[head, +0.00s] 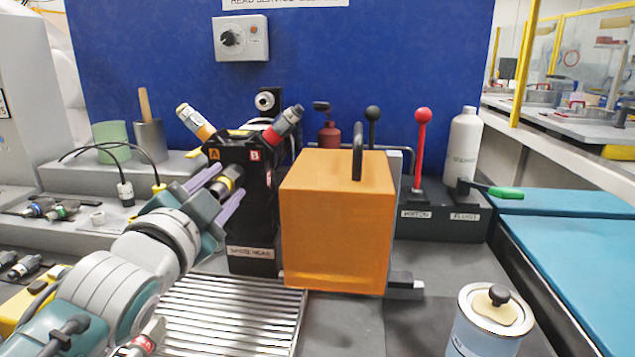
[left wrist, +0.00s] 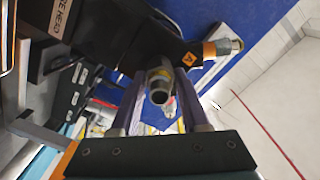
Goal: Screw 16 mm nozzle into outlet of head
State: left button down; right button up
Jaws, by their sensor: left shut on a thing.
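The black head (head: 240,215) stands upright on its base, with faces marked A and B. An orange-banded fitting (head: 194,121) sticks out at A and a red-banded one (head: 288,120) at B. My left gripper (head: 227,182) is shut on a metal nozzle with a yellow band (head: 222,187), at the head's front. In the left wrist view, the nozzle (left wrist: 160,84) lies between the purple fingers, its open bore facing the camera. Its far end meets or nearly meets the head (left wrist: 128,38); the outlet is hidden, so I cannot tell how far it is seated. My right gripper is out of view.
An orange box (head: 337,225) with a black handle stands close to the head's right. A slatted grate (head: 230,315) lies below in front. A lidded can (head: 490,322) stands at front right. Loose fittings (head: 45,209) and two black cables (head: 97,147) are at left.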

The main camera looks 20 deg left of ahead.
pick_arm(q)
jog(key=m, duration=0.6)
jog(key=shift+f+b, duration=0.15)
jog(key=shift+b, duration=0.2)
jog(key=shift+m, duration=1.1)
jog(key=shift+m, duration=0.9)
jog(key=m, duration=0.3)
jog(key=shift+b, duration=0.3)
jog(key=m, duration=0.7)
